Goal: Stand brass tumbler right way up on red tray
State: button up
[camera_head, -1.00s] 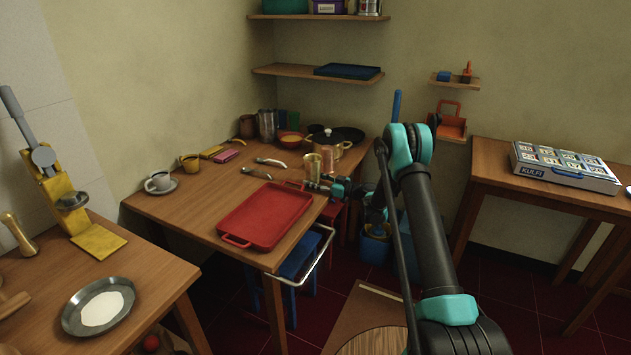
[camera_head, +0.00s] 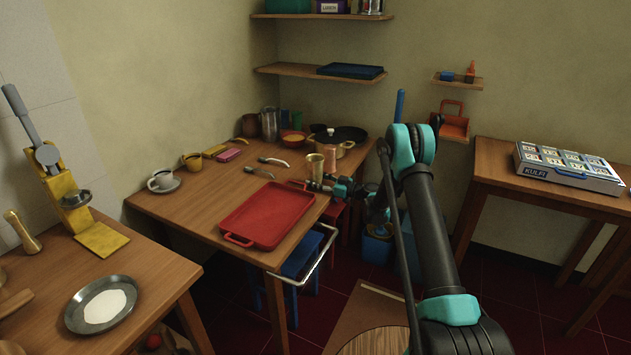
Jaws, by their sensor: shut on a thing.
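The brass tumbler (camera_head: 315,166) is at the right end of the wooden table, beyond the red tray. It looks roughly upright, wide end up. My gripper (camera_head: 316,186) is at its lower part and shut on it; the fingers are small and partly hidden. I cannot tell whether the tumbler's base touches the table. The red tray (camera_head: 245,238) lies flat and empty at the table's front right, left of my gripper.
A copper-coloured tumbler (camera_head: 331,154) stands close behind the brass one. A yellow mug (camera_head: 191,162) and a cup on a saucer (camera_head: 160,181) stand at the left. The table's left front is clear.

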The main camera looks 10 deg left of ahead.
jog(key=shift+f, duration=0.1)
jog(key=o, duration=1.3)
jog(key=v, duration=1.1)
jog(key=s+d+r+m+g+h, duration=0.1)
jog(key=s+d+r+m+h, duration=0.3)
jog(key=s, duration=0.5)
jog(key=s+d+r+m+g+h, duration=0.1)
jog(key=s+d+r+m+h, duration=0.3)
jog(key=s, duration=0.6)
jog(key=s+d+m+h, duration=0.2)
jog(key=s+d+h, duration=0.1)
jog(key=s, duration=0.6)
jog(key=s+d+f+m+h, duration=0.1)
jog(key=s+d+m+h, duration=0.1)
jog(key=s+d, duration=0.4)
jog(key=s+d+f+m+h, duration=0.1)
jog(key=s+d, duration=0.4)
jog(key=s, duration=0.7)
jog(key=shift+s+d+f+m+h, duration=0.1)
jog(key=shift+m+h, duration=0.35)
jog(key=shift+h, duration=0.25)
jog(key=shift+d+m+h, duration=0.1)
jog(key=shift+m+h, duration=0.35)
jog(key=shift+h, duration=0.25)
